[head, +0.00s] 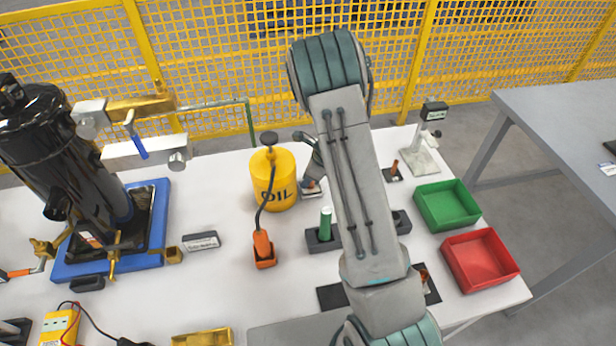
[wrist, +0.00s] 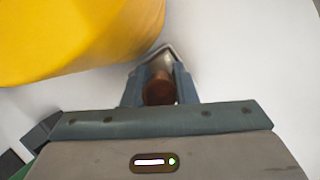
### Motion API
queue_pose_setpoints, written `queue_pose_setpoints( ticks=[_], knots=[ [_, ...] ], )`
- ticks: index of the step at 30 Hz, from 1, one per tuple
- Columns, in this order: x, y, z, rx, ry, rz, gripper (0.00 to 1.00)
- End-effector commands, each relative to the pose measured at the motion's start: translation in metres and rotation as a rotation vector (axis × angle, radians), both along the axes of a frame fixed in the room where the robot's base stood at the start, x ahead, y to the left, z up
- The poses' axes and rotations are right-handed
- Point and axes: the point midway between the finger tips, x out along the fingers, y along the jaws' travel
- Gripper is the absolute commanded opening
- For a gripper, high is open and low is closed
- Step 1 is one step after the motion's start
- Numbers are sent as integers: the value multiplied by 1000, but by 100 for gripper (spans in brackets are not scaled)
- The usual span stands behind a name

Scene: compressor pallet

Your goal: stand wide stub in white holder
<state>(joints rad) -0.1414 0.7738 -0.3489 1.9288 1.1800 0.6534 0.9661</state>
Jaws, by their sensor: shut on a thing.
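My gripper (wrist: 158,85) is shut on a brown, round-ended stub (wrist: 159,89), seen between the two blue-grey fingers in the wrist view. In the head view my gripper (head: 311,184) is low over the table, just right of the yellow oil can, partly behind my arm. A small pale piece (head: 312,194) shows at the fingertips, and a pale angular edge (wrist: 168,53) shows beyond the stub in the wrist view. I cannot tell whether this is the white holder, or whether the stub touches it.
The yellow oil can (head: 273,180) stands close on the left, also large in the wrist view (wrist: 75,35). Green (head: 447,207) and red (head: 480,262) bins stand right.

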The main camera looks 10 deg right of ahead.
Motion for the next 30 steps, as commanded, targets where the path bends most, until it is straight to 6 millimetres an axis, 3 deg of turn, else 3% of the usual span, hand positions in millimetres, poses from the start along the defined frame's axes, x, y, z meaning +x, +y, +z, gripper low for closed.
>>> queue_pose_setpoints(
  ticks=[28, 29, 30],
  knots=[
    [0, 0, -12, 0, 0, 0, 0],
    [0, 0, -11, 0, -1, 0, 34],
    [0, 0, -11, 0, 0, 0, 45]
  ],
)
